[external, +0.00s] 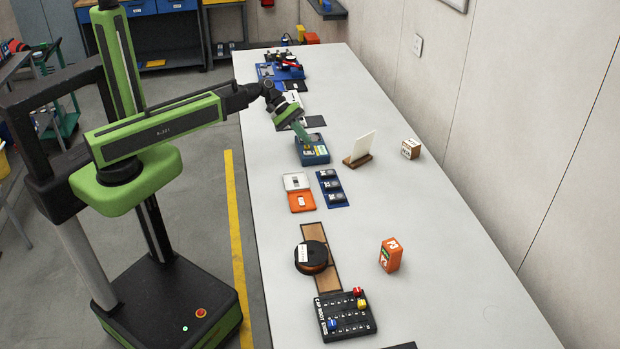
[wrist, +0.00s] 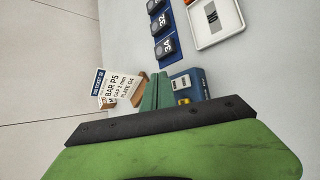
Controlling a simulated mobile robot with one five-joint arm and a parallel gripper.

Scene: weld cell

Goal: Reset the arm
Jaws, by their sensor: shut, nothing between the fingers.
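My arm reaches right from its green column over the long grey table (external: 460,290). My gripper (external: 303,136) points down, just above or at a blue box (external: 315,155) with a pale label on its front. In the wrist view, the teal fingers of my gripper (wrist: 156,91) are together with nothing between them. The blue box (wrist: 192,86) is right beside the fingers there. Whether the fingertips touch the box, I cannot tell.
A white card (external: 361,147) on a wooden stand is right of the box; it reads "BAR P5" in the wrist view. Nearby are a wooden cube (external: 410,148), a white tray (external: 296,181) and a blue rack (external: 333,188). Nearer stand a spool (external: 311,257) and an orange box (external: 390,255).

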